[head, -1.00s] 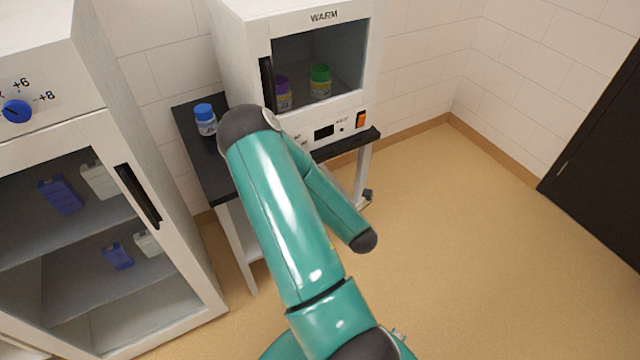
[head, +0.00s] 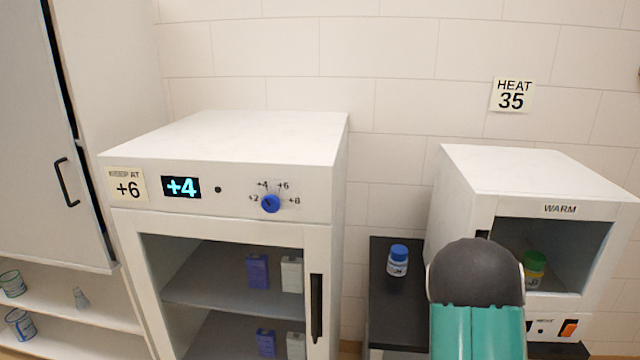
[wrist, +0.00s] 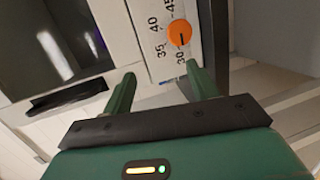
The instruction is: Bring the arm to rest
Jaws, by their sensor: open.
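My arm (head: 478,325) rises at the lower right of the head view, in front of the white WARM cabinet (head: 540,175). My gripper is out of sight there. In the wrist view my gripper (wrist: 162,82) is open, its two green fingers apart with nothing seen between them. Just beyond the fingertips is a white panel with an orange dial (wrist: 179,33). The dial's scale reads 30, 35, 40 and 45, and its dark mark points roughly toward 30. I see no contact between the fingers and the dial.
A white fridge (head: 235,140) shows +4, with a blue knob (head: 270,204) and a "KEEP AT +6" label (head: 127,186). A blue-capped bottle (head: 397,260) stands on the dark table (head: 388,325). A "HEAT 35" sign (head: 512,95) hangs above the WARM cabinet.

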